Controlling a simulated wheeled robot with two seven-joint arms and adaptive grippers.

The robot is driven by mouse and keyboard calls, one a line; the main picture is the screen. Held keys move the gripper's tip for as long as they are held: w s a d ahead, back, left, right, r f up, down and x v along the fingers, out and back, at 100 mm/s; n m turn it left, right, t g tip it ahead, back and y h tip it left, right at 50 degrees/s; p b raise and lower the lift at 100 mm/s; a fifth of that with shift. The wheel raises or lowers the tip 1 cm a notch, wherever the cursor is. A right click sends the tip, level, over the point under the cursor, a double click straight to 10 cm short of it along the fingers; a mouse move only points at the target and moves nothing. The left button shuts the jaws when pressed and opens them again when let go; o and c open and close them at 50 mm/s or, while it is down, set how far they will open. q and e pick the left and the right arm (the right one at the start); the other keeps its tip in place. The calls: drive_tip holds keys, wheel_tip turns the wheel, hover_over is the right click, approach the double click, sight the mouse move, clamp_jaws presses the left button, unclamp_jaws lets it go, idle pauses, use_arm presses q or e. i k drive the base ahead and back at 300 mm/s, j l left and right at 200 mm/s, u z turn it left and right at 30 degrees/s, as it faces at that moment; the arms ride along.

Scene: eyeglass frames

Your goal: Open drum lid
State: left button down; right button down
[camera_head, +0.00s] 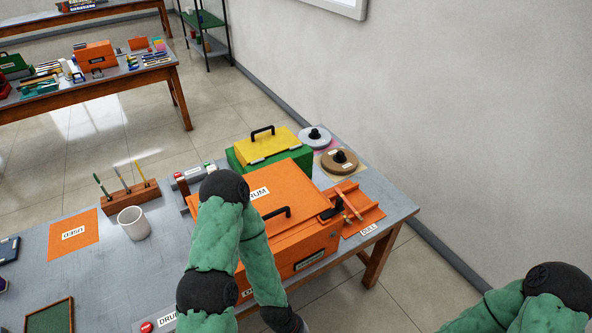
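The drum is an orange box (318,246) on the grey table, with a flat orange lid (283,179) marked DRUM and a black bar handle (270,212) on top. The lid lies flat on the box, closed as far as I can see. My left arm bends across the drum's left and front side and hides part of it. Its dark wrist end reaches the bottom edge of the view, and its gripper is not visible. My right arm shows only at the bottom right corner, away from the table, with its gripper out of view.
A green case with a yellow lid (270,145) stands behind the drum. Two round lidded discs (339,169) sit at the back right. An orange tray (368,209) with tools lies right of the drum. A white cup (134,223) and a tool rack (130,196) stand left.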

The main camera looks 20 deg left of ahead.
sight(284, 199)
drive_tip(key=u, duration=1.15)
